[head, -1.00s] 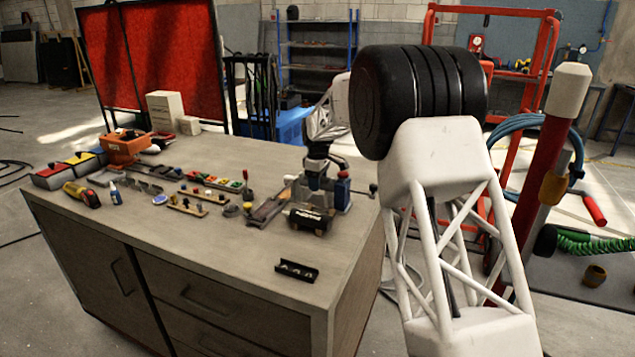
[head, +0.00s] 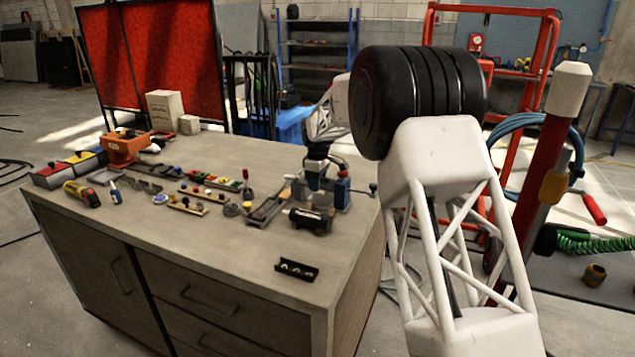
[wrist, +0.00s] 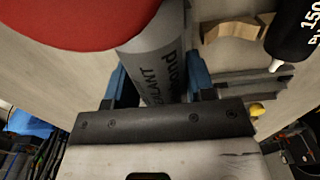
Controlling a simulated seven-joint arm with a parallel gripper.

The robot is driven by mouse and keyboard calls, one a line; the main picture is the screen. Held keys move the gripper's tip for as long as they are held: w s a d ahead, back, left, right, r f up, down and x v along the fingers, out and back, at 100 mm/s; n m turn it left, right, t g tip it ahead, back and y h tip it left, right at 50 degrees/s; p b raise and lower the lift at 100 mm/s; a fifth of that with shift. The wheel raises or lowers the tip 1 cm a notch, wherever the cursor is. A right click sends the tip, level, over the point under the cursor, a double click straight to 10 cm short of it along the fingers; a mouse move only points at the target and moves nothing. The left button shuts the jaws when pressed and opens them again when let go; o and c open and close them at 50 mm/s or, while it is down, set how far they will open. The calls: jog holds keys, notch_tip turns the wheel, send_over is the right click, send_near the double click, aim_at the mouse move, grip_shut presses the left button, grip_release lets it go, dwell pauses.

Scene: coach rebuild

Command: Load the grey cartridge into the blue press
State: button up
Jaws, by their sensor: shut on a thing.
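In the wrist view the grey cartridge (wrist: 158,68), with dark lettering along its side, is between the two blue fingers of my gripper (wrist: 158,88). My gripper is shut on it. In the head view my gripper (head: 315,182) is over the right part of the bench, just left of the blue press (head: 343,192). The press has a red knob on top. A large red rounded thing (wrist: 75,20) covers the upper left of the wrist view and hides part of the cartridge. I cannot tell whether the cartridge touches the press.
A black cartridge (head: 309,219) lies on a wooden cradle in front of the press; its nozzle end also shows in the wrist view (wrist: 292,35). A small black tray (head: 297,270) sits near the front edge. Several small parts and boards lie left.

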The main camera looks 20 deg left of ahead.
dwell(0.3)
jog(key=o, duration=1.5)
jog(key=shift+r, duration=0.1)
jog(key=shift+r, duration=2.85)
jog(key=shift+d+r, duration=0.1)
